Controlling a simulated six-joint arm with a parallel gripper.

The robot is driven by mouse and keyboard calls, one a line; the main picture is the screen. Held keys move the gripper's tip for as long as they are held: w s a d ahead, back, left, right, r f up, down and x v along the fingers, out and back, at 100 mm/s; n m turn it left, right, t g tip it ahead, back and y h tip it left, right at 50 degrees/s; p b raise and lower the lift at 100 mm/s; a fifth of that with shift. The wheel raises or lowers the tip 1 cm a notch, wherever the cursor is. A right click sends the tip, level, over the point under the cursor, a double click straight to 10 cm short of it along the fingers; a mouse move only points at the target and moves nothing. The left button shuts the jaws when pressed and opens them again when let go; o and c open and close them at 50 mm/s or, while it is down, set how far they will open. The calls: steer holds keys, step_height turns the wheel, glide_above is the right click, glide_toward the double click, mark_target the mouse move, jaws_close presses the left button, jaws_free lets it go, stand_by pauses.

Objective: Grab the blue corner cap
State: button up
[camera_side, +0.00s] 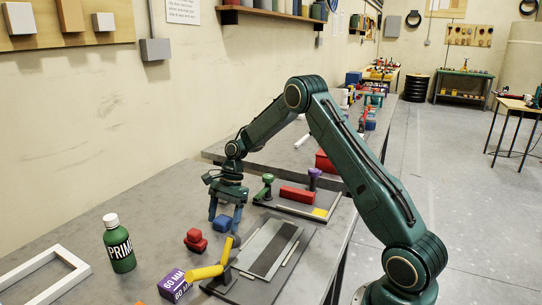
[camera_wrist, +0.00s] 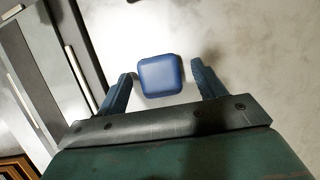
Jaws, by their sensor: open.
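The blue corner cap (camera_side: 222,223) is a small rounded block on the grey table. In the side view it sits just below my gripper (camera_side: 226,217), beside the dark chassis plate. In the wrist view the blue corner cap (camera_wrist: 160,76) shows from above, between the two blue fingers of my gripper (camera_wrist: 164,80). The fingers are open, with a gap on each side of the cap. I cannot tell exactly how far down beside it the fingertips reach.
A red part (camera_side: 195,240) sits to the left of the cap. A yellow piece (camera_side: 212,270) and a purple 60 MM block (camera_side: 174,284) lie nearer the camera. A green bottle (camera_side: 119,245) and a white frame (camera_side: 45,275) stand left. A red bar (camera_side: 297,194) lies behind.

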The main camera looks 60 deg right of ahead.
mark_target(224, 217)
steer(key=c, duration=1.1)
steer(key=shift+r, duration=0.2)
step_height(224, 217, up, 10)
steer(key=shift+f, duration=0.15)
steer(key=shift+f, duration=0.15)
